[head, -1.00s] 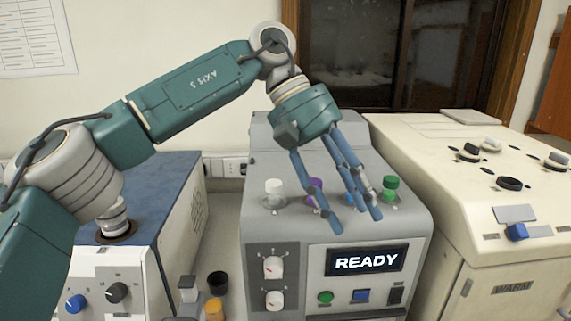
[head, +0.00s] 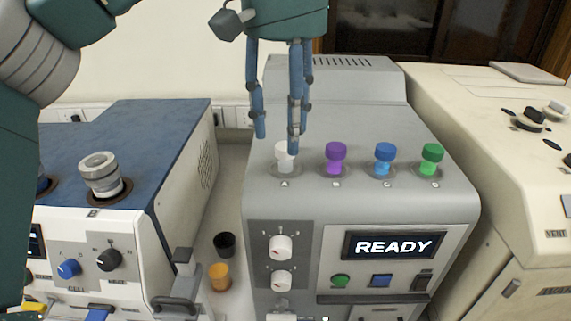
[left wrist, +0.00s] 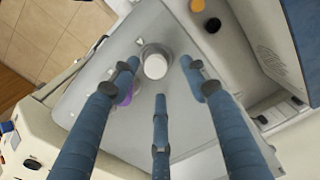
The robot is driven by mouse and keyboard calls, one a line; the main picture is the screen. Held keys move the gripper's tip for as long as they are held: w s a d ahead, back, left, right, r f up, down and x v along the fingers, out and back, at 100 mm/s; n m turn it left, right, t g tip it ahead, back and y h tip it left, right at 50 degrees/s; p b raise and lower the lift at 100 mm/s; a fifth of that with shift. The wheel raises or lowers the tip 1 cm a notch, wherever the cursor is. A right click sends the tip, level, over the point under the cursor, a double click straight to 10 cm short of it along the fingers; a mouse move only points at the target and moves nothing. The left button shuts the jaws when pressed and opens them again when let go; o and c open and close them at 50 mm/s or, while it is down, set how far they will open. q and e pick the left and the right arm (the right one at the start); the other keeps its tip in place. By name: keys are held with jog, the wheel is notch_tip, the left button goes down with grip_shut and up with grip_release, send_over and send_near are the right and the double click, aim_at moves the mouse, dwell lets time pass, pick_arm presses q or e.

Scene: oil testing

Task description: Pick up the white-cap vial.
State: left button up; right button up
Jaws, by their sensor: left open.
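The white-cap vial (head: 285,157) stands upright in the leftmost slot, marked A, on top of the grey machine. My left gripper (head: 276,138) hangs above it with its blue fingers pointing down, open and empty. One fingertip overlaps the right edge of the white cap in the head view. In the left wrist view the white cap (left wrist: 155,66) shows between the spread fingers (left wrist: 160,82), with no visible contact. My right gripper is not in view.
Purple (head: 335,158), blue (head: 385,158) and green (head: 431,159) capped vials stand in a row to the right. The grey machine (head: 400,215) reads READY. A blue-topped machine (head: 150,140) is at left, a cream one (head: 500,150) at right. Black (head: 225,244) and orange (head: 219,277) containers stand between machines.

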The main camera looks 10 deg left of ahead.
aim_at(286, 145)
pick_arm(q)
jog(key=shift+s+d+f+p, duration=0.15)
jog(key=shift+f+p, duration=0.1)
jog(key=shift+f, duration=0.85)
jog(key=shift+s+a+f+p, duration=0.1)
jog(key=shift+f+p, duration=0.15)
jog(key=shift+f, duration=0.8)
grip_shut()
jog(key=shift+d+r, duration=0.1)
